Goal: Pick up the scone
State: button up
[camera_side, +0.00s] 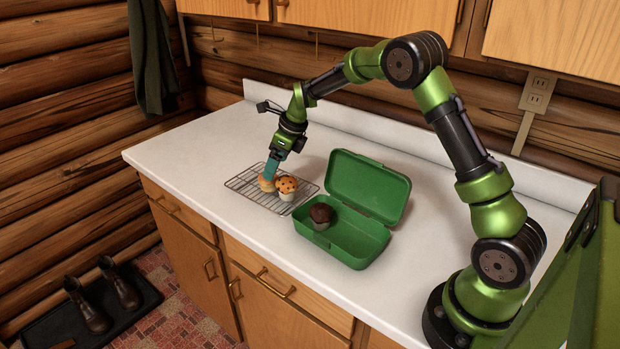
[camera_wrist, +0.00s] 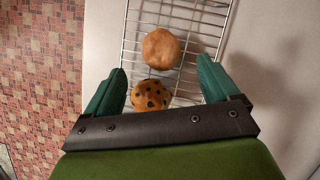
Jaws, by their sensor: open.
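The scone (camera_side: 266,185) is a plain golden-brown round on the wire cooling rack (camera_side: 243,183). In the wrist view the scone (camera_wrist: 161,47) lies just beyond the fingertips, in line with the gap between them. My gripper (camera_side: 270,175) points down over the rack, its teal fingers partly covering the scone in the side view. In the wrist view my gripper (camera_wrist: 162,68) is open and empty, one finger on each side. I cannot tell whether the fingertips touch anything.
A chocolate-chip muffin (camera_side: 287,186) stands right beside the scone; in the wrist view this muffin (camera_wrist: 151,95) shows between the fingers. An open green lunchbox (camera_side: 352,249) with a dark muffin (camera_side: 321,214) stands to the right. The white counter (camera_side: 190,152) is clear left of the rack.

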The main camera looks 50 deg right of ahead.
aim_at(265, 185)
jog(key=shift+x, duration=2.95)
jog(key=shift+w+d+r, duration=0.1)
jog(key=c, duration=1.1)
